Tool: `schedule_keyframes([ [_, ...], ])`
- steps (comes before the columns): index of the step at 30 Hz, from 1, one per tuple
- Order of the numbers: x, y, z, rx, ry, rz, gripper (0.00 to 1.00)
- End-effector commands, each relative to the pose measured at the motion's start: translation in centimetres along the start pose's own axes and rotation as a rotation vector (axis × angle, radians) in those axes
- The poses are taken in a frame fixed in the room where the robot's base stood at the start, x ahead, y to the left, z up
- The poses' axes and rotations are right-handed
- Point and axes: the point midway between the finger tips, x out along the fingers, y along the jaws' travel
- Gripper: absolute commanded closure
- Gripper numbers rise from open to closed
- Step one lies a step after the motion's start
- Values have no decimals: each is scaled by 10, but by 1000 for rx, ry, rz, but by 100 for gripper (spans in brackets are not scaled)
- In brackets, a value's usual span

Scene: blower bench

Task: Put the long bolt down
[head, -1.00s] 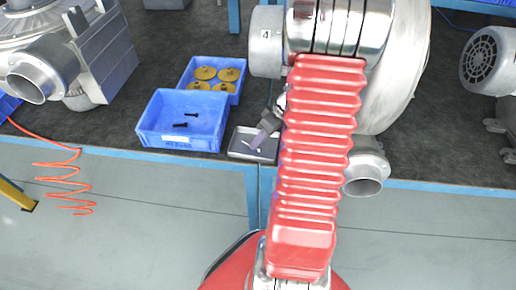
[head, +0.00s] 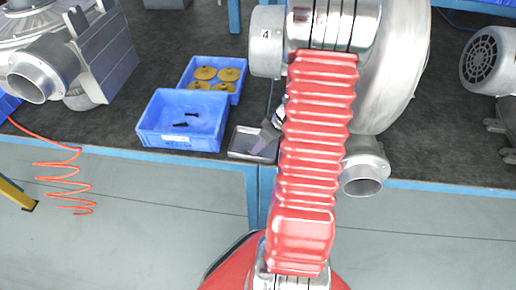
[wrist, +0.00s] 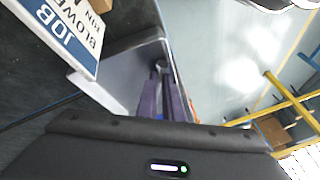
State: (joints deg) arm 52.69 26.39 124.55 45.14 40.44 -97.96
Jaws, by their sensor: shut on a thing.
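My gripper (head: 258,147) is over the small grey metal tray (head: 234,152) at the bench's front edge, its purple fingers pointing down into it. In the wrist view my gripper (wrist: 165,100) has its fingers close together beside the tray's grey wall (wrist: 118,62). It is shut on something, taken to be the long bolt. The bolt itself cannot be made out between the fingers, and whether it touches the tray floor is not clear.
A blue bin (head: 152,128) with two dark bolts (head: 187,120) stands left of the tray. A blue bin with brass discs (head: 206,73) is behind it. A large blower (head: 395,80) stands close on the right. A job sign (wrist: 62,35) is near the fingers.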

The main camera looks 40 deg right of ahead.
Motion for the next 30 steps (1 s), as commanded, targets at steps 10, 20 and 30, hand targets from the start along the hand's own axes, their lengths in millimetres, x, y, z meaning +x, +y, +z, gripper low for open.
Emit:
schedule_keyframes([
  [10,3,1,2,2,0,0,88],
  [20,3,1,2,2,-2,1,85],
  [30,-31,2,0,2,1,5,85],
])
